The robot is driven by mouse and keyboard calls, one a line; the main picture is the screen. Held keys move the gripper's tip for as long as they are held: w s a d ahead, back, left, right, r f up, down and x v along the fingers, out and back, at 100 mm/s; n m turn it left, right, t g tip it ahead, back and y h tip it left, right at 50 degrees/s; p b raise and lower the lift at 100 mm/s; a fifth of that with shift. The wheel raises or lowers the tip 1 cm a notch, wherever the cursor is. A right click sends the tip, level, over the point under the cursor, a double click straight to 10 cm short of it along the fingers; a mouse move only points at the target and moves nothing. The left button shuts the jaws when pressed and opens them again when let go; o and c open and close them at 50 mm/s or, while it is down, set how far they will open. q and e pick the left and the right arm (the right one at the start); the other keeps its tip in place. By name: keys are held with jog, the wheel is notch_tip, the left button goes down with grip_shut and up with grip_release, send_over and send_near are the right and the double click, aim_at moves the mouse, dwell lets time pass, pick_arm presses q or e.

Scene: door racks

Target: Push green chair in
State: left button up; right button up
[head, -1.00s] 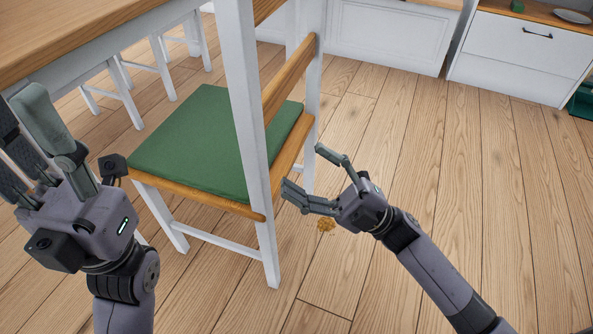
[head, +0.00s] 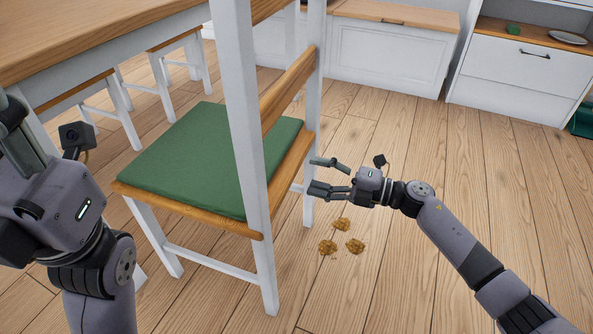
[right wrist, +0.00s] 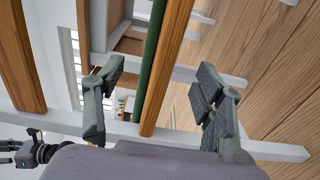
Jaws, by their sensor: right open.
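The green chair (head: 212,152) has a green cushion on a wooden seat and a white frame. It stands upright, with its back toward the lower right and the table beyond it in the head view. My right gripper (head: 318,177) is open and empty, level with the seat's rear edge at the chair's right. In the right wrist view, the wooden seat edge and green cushion edge (right wrist: 155,60) lie between the open fingers (right wrist: 155,85). I cannot tell if they touch. My left gripper (head: 22,140) is at the left edge, partly cut off, and its fingertips are unclear.
A wooden table (head: 90,38) with white legs fills the upper left. White chairs (head: 183,60) stand beyond it. White cabinets (head: 385,48) line the back. Several brown crumbs (head: 342,236) lie on the floor by the right gripper. The floor (head: 490,185) to the right is clear.

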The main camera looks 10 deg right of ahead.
aim_at(296, 170)
jog(key=x, duration=0.7)
jog(key=shift+c, duration=0.2)
grip_shut()
dwell(0.5)
